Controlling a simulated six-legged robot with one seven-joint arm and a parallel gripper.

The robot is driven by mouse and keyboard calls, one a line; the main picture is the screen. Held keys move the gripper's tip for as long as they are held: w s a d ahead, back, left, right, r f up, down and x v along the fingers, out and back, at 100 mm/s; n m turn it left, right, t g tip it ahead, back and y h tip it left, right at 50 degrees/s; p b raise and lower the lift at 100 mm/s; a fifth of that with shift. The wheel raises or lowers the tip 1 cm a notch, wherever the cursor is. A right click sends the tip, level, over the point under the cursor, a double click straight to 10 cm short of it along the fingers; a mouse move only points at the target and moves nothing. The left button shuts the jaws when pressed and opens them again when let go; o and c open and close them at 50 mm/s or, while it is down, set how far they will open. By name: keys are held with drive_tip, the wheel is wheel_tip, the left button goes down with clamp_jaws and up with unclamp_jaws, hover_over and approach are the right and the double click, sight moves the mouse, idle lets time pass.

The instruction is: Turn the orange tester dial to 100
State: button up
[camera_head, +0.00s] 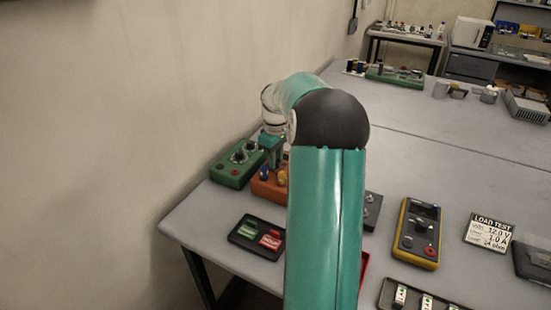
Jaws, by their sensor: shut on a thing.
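The orange tester (262,189) sits on the grey table near its left front edge, partly hidden behind my arm.
A green box with knobs (237,164) stands close on the tester's left. A black tray (257,238) with green and red pieces lies in front. A yellow multimeter (418,233) and a load test card (489,232) lie right. The table's middle is clear.

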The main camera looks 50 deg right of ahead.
drive_tip(key=m, duration=1.2)
drive_tip(key=shift+m, duration=0.4)
idle(0.3)
drive_tip(key=o, duration=1)
wheel_tip(320, 180, up, 14)
drive_tip(key=shift+a, duration=0.1)
